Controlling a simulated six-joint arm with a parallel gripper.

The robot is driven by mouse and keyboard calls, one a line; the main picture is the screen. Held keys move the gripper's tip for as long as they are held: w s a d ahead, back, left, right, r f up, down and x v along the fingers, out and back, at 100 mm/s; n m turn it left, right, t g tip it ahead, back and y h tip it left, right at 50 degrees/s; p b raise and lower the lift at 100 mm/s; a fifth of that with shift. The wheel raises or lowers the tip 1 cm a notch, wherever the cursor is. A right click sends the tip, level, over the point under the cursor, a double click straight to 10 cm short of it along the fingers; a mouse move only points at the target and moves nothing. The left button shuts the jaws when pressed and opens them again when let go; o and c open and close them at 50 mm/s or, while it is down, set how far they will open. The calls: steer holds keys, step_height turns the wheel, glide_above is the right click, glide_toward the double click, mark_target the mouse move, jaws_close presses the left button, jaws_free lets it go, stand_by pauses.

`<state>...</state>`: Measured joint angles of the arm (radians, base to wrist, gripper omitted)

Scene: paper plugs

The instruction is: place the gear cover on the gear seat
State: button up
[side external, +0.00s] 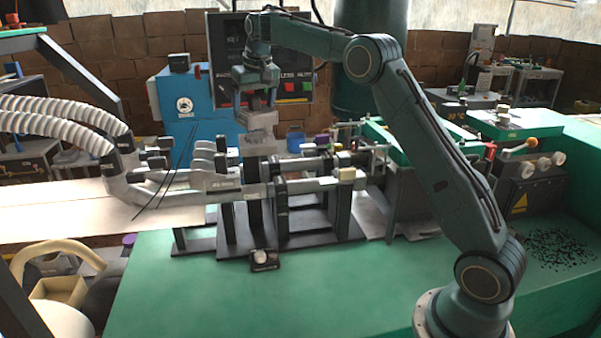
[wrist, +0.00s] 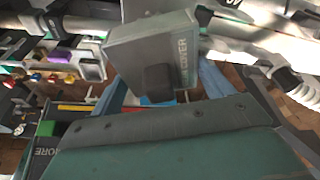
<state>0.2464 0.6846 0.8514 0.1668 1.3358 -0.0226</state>
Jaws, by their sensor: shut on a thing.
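The gear cover (side external: 259,143) is a pale grey, box-shaped piece. My gripper (side external: 257,110) points down from above and is shut on it, over the middle of the machine with the grey pipes. In the wrist view the cover (wrist: 145,48) is a grey box with lettering on its side, close in front of the camera. The gear seat cannot be clearly picked out; the area just below the cover is crowded with grey pipes and dark supports. I cannot tell whether the cover touches anything below.
Horizontal grey pipes (side external: 285,190) and dark upright supports (side external: 343,215) crowd the space under my gripper. White ribbed hoses (side external: 55,122) come in from the left. A blue box (side external: 187,105) and a control panel stand behind. The green tabletop (side external: 330,290) is mostly clear in front.

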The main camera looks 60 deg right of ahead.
mark_target(257, 98)
steer(key=shift+f, duration=2.2)
steer(key=shift+f, duration=0.1)
steer(key=o, duration=1.1)
steer(key=v, duration=0.7)
steer(key=shift+r, duration=0.35)
steer(key=shift+s, duration=0.1)
